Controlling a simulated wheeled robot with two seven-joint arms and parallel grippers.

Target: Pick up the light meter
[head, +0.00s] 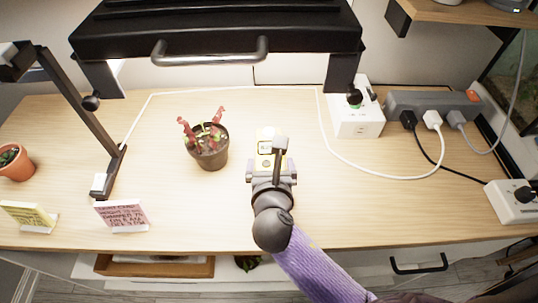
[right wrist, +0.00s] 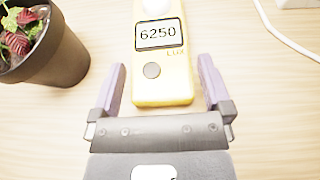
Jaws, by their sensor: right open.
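The yellow light meter (right wrist: 163,85) lies face up on the wooden table in the right wrist view, its screen reading 6250 with LUX below. In the head view the light meter (head: 266,136) is partly hidden behind my right gripper (head: 270,168). My right gripper (right wrist: 162,92) is open, with its two purple-grey fingers on either side of the meter's near end and a visible gap on each side. My left gripper is not in view.
A dark pot with a red-tipped plant (head: 209,152) stands just left of the meter. A white box (head: 357,118), a power strip (head: 430,104) and cables lie right. A black lamp stand (head: 85,125) and small signs (head: 122,215) are left.

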